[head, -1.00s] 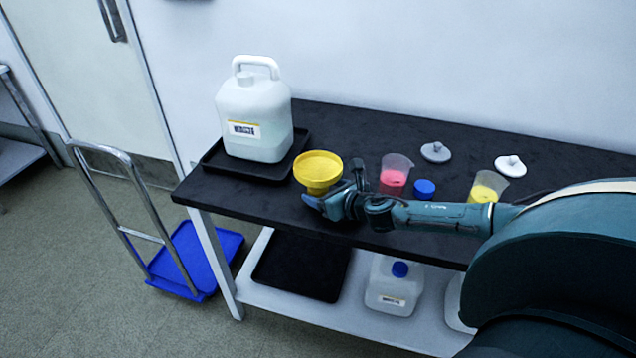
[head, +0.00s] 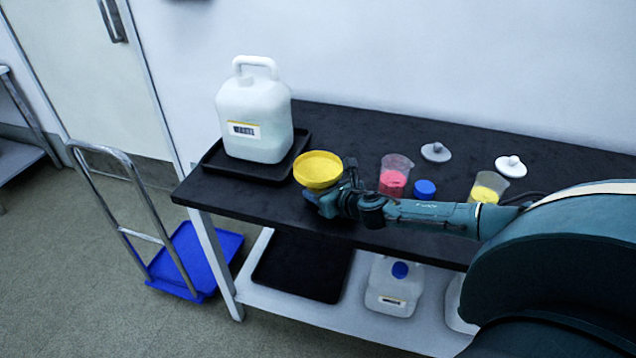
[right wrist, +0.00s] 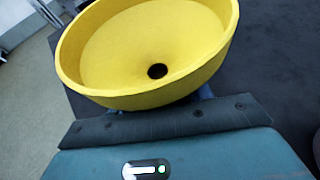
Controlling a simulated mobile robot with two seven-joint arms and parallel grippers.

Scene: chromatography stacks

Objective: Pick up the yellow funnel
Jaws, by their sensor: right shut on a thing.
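The yellow funnel (head: 318,170) is upright, wide mouth up, over the front part of the black bench top. My right gripper (head: 322,195) is shut on it below the bowl, coming in from the right. In the right wrist view the funnel (right wrist: 150,50) fills the upper part, with its dark centre hole showing. The fingertips and the funnel's stem are hidden under the bowl. I cannot tell whether the stem touches the bench. My left gripper is not in view.
A white jug (head: 254,120) stands in a black tray (head: 215,160) left of the funnel. Right of it are a beaker of pink stuff (head: 394,182), a blue cap (head: 425,188), a beaker of yellow stuff (head: 486,190) and two lids (head: 436,152) (head: 510,166). The bench (head: 350,128) is clear behind the funnel.

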